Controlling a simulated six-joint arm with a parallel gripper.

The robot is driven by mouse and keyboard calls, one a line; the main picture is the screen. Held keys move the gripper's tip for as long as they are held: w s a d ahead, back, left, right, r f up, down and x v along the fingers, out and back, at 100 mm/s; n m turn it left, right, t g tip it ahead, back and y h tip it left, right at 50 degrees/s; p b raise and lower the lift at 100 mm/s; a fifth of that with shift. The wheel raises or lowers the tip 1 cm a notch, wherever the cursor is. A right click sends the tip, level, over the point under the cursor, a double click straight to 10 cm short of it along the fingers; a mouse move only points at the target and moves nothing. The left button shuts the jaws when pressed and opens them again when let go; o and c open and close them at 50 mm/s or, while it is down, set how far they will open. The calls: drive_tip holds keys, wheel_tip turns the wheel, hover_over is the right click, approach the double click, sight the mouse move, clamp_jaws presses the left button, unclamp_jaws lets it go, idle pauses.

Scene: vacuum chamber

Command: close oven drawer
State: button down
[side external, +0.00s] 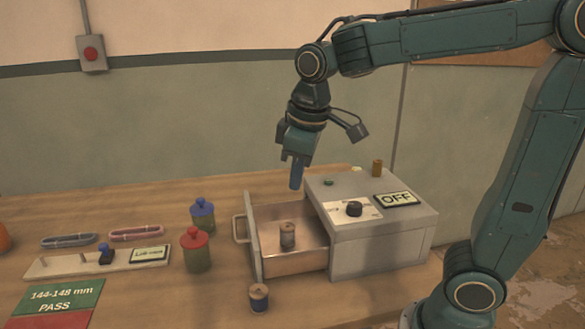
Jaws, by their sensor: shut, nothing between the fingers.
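The oven (385,245) is a grey box on the right part of the table, with a dial and an "OFF" plate on top. Its drawer (292,262) is pulled out to the left, with a handle (238,230) on its front panel. A small dark cylinder (288,238) stands inside the drawer. My gripper (296,178) points down with its blue fingers shut and empty. In this view it is above the back of the open drawer, near the oven's left top edge, and appears apart from both.
A small spool-like cylinder (259,297) stands just in front of the drawer. A red-lidded jar (195,250) and a blue-lidded jar (202,215) stand left of the handle. A gauge board (70,265) and green and red label plates (65,297) lie farther left.

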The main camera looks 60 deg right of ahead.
drive_tip(key=w+a+f+n+g, duration=0.2)
drive_tip(key=w+a+f, duration=0.1)
drive_tip(key=w+f, duration=0.4)
drive_tip(key=w+a+f+n+g+h, duration=0.1)
drive_tip(key=w+a+f+n+g, duration=0.1)
drive_tip(key=w+f, duration=0.5)
drive_tip(key=shift+w+a+f+n, duration=0.3)
drive_tip(key=shift+w+a+n, duration=0.3)
drive_tip(key=shift+w+a, duration=0.65)
drive_tip(key=f, duration=0.3)
drive_tip(key=s+d+f, duration=0.1)
drive_tip(key=f, duration=0.2)
drive_tip(key=s+f, duration=0.1)
drive_tip(key=f, duration=0.2)
drive_tip(key=shift+d+f, duration=0.3)
drive_tip(key=shift+d, duration=0.05)
drive_tip(key=shift+s+d, duration=1.35)
drive_tip(key=shift+d, duration=0.1)
drive_tip(key=shift+s+d, duration=0.1)
drive_tip(key=s+d, duration=1.2)
drive_tip(key=shift+s+d, duration=0.1)
drive_tip(key=shift+s, duration=0.05)
drive_tip(key=shift+g, duration=0.3)
